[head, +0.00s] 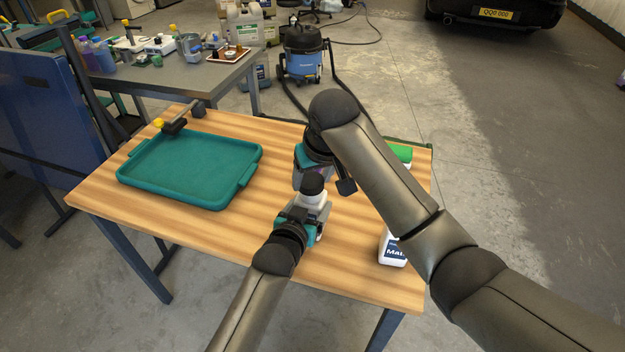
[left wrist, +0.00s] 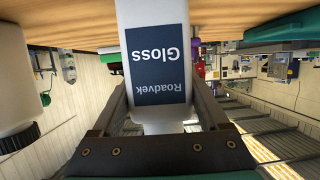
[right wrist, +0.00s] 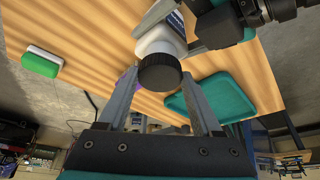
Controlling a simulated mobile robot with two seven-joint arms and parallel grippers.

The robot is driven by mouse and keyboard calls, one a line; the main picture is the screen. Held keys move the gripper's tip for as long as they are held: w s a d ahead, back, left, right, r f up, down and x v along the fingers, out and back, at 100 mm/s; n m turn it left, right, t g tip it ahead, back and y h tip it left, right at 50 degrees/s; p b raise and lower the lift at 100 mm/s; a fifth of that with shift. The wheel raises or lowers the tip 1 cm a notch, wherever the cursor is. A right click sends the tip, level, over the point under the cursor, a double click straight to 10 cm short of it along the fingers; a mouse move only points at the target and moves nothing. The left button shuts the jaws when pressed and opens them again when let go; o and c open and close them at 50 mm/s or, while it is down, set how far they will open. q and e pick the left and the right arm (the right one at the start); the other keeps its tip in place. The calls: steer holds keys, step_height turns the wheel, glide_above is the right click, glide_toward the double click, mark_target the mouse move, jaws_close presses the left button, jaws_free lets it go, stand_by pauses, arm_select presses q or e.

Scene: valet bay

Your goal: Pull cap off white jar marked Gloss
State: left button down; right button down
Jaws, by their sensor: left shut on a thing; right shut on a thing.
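The white jar (head: 315,197) stands upright on the table, with a black cap (head: 313,184) on top. In the left wrist view the jar (left wrist: 155,22) shows upside down, with a dark label reading Roadvek Gloss. My left gripper (head: 303,214) is shut on the jar's body from the near side. My right gripper (right wrist: 160,82) is shut on the cap, one finger on each side of it. In the head view my right arm hides part of that hand. The cap sits on the jar, and I see no gap between them.
A teal tray (head: 190,199) lies empty at the left of the wooden table (head: 230,245). A white bottle labelled MAL (head: 391,253) stands near the right edge. A green-and-white block (right wrist: 42,62) lies behind my right arm. The front left of the table is clear.

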mark_target(313, 183)
steer(key=shift+r, duration=0.25)
steer(key=shift+r, duration=1.95)
arm_select(q)
jaws_free()
